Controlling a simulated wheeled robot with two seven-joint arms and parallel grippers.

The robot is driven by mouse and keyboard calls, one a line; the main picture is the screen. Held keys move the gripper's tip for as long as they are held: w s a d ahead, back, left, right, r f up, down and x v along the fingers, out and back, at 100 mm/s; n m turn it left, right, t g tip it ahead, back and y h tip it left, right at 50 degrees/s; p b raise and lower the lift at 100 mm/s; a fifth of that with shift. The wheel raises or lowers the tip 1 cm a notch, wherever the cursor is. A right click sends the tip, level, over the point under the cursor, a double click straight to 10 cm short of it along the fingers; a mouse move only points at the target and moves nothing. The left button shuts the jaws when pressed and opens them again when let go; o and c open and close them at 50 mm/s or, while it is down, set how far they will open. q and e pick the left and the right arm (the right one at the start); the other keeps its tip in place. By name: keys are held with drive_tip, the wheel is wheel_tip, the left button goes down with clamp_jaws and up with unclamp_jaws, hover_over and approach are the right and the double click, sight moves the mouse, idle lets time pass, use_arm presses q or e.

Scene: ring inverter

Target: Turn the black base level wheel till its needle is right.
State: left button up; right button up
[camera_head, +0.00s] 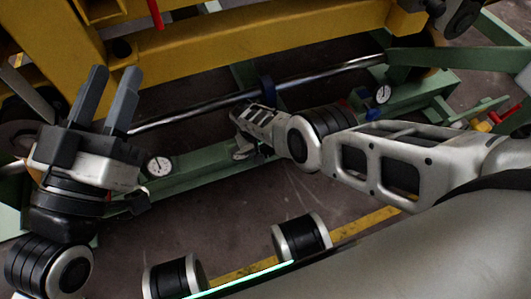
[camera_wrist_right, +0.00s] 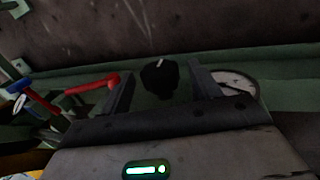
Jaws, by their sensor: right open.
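In the right wrist view a black wheel (camera_wrist_right: 158,78), with a pale mark on its top, stands on a green beam. My right gripper (camera_wrist_right: 164,75) is open, with the wheel showing between its fingers; I cannot tell whether they touch it. A round white dial (camera_wrist_right: 236,84) sits right of the wheel, partly behind a finger; its needle is too dark to read. In the head view my right gripper (camera_head: 243,152) is low by the green beam, and the wheel cannot be made out there. My left gripper (camera_head: 113,88) is open and empty, fingers up.
The head view shows two dials, left (camera_head: 159,166) and right (camera_head: 383,94), on the green frame. A steel rod (camera_head: 320,74) and yellow beam (camera_head: 250,40) run behind. In the wrist view a red lever (camera_wrist_right: 92,84) and blue wheel (camera_wrist_right: 38,101) stand left.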

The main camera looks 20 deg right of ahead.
use_arm(q)
drive_tip(key=shift+r+m, duration=0.3)
drive_tip(key=shift+r, duration=0.05)
use_arm(e)
drive_tip(key=shift+d+f, duration=0.1)
drive_tip(key=shift+f, duration=0.1)
drive_tip(key=c, duration=1)
drive_tip(key=shift+o, duration=0.2)
